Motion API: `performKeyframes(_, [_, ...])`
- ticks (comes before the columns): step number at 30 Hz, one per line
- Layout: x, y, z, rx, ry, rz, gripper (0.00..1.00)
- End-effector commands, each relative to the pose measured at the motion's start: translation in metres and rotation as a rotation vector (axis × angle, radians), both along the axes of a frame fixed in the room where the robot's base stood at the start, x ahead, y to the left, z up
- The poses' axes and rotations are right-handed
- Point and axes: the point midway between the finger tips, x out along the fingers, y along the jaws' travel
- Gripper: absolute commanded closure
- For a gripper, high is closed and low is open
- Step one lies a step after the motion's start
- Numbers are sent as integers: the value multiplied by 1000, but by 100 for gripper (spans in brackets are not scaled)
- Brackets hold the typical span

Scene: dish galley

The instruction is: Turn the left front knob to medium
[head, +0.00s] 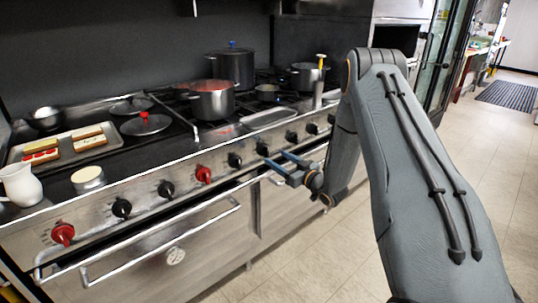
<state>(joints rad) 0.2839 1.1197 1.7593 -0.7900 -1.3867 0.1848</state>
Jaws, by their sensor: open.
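The stove front (92,228) carries a row of knobs. A red knob (63,234) is at the far left. Black knobs (122,208) and (166,188) follow to its right, then a second red knob (204,174) and more black knobs (235,160). Their pointer settings are too small to read. My gripper (278,166) is open and empty. It is in front of the stove's middle, near a black knob (262,149), pointing left, well to the right of the far-left red knob. I cannot tell whether it touches the stove.
A white jug (20,185), a tray (66,158) of sandwiches and a small round tin (88,179) stand on the left worktop. Pots (212,103) stand on the burners. Oven handles (160,242) stick out below the knobs. The floor (310,262) in front is clear.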

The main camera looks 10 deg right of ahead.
Motion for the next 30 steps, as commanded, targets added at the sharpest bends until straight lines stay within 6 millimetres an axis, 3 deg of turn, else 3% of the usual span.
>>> performKeyframes(12, [50, 27, 0, -1, 2, -1, 41])
performKeyframes(23, [55, 30, 0, -1, 3, -1, 41])
performKeyframes(30, [55, 30, 0, -1, 3, -1, 80])
